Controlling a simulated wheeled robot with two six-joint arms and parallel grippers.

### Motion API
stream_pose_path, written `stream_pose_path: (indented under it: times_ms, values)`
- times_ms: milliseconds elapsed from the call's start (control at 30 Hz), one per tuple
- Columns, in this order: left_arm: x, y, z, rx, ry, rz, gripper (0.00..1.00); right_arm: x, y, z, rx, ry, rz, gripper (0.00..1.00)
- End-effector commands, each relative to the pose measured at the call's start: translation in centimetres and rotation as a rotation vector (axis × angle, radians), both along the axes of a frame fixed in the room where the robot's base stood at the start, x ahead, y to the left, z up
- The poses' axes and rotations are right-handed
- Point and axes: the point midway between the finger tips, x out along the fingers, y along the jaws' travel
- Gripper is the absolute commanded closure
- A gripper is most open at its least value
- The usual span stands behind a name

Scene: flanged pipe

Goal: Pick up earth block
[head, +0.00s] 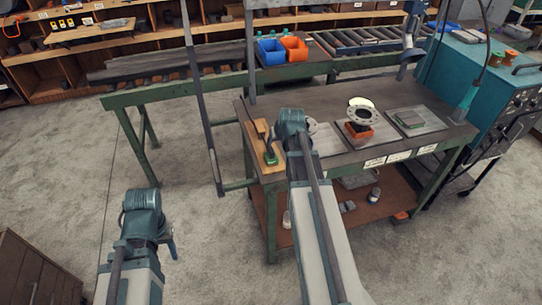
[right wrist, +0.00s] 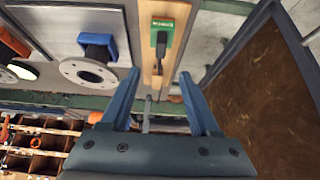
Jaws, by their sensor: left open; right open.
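A small green block with a dark upright part, which I take to be the earth block (head: 271,157), sits on a wooden board (head: 272,173) at the bench's left end. In the right wrist view the block (right wrist: 164,27) shows its green, labelled face and dark part, beyond my fingertips and between their lines. My right gripper (right wrist: 160,74) is open and empty, apart from the block. In the head view its wrist stands just right of the board and its fingers are hidden. My left gripper (head: 172,248) is open, low over the floor, away from the bench.
A dark upright post (head: 202,100) stands left of the bench. A teal machine (head: 475,80) stands right.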

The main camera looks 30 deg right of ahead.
Motion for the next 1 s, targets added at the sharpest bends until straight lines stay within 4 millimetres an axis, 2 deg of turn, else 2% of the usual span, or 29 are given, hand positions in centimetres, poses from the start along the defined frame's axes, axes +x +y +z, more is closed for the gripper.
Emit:
stream_pose_path:
  times_ms: [267,600,700,1000]
  values:
    - [0.0,0.0,-1.6,0.000,0.000,0.001,0.50,0.8,-0.1,-1.6,0.001,0.001,0.001,0.38]
    - [0.0,0.0,-6.4,0.000,0.000,0.002,0.50,3.7,-0.8,-6.4,0.001,0.001,0.001,0.38]
    - [0.0,0.0,-7.3,0.000,0.000,0.002,0.50,4.3,-0.9,-7.3,0.001,0.001,0.001,0.38]
    - [0.0,0.0,-7.5,0.000,0.000,0.002,0.50,4.7,-1.0,-7.6,0.001,0.002,0.001,0.38]
